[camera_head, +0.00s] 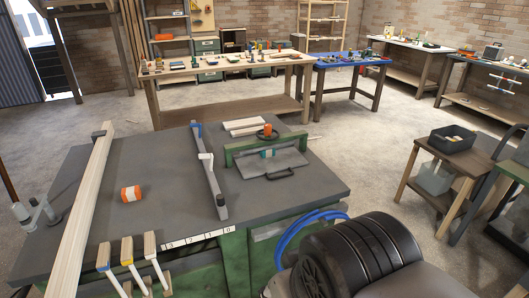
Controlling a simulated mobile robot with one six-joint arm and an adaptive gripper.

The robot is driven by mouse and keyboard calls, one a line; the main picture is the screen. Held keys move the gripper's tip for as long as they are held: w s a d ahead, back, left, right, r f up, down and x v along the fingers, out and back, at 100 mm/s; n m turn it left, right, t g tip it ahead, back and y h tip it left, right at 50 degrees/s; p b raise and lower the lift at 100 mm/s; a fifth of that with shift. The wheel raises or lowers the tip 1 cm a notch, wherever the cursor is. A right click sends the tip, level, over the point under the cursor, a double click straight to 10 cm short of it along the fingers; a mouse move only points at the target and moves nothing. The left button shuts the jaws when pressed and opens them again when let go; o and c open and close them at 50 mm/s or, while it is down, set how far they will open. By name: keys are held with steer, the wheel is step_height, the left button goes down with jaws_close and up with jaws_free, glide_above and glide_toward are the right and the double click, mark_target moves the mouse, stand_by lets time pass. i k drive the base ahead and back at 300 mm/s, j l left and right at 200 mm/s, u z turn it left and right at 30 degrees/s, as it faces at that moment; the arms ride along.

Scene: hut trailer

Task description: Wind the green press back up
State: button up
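The green press (262,147) stands on the back right of the dark grey bench top (160,212). It has a green crossbar on two side posts. A dark handwheel (267,133) with an orange part sits on top of the crossbar. A small teal block (268,153) shows under the bar, low over a dark grey plate (257,166); I cannot tell whether they touch. A black handle (280,175) lies at the plate's front. My gripper is not in view.
A long pale beam (82,215) lies along the bench's left. A grey rail (208,173) stands left of the press. An orange-and-white roll (131,194) and pale boards (245,126) lie on top. Levers (128,265) and blue hoses (297,228) are in front.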

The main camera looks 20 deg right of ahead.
mark_target(268, 130)
steer(key=i+l+z, duration=0.1)
steer(key=i+l, duration=0.15)
steer(key=i, duration=0.3)
steer(key=i+l+z, duration=0.15)
steer(key=i, duration=0.45)
steer(key=i+l+z, duration=0.1)
steer(key=i, duration=0.5)
steer(key=k+l, duration=0.05)
steer(key=l, duration=0.1)
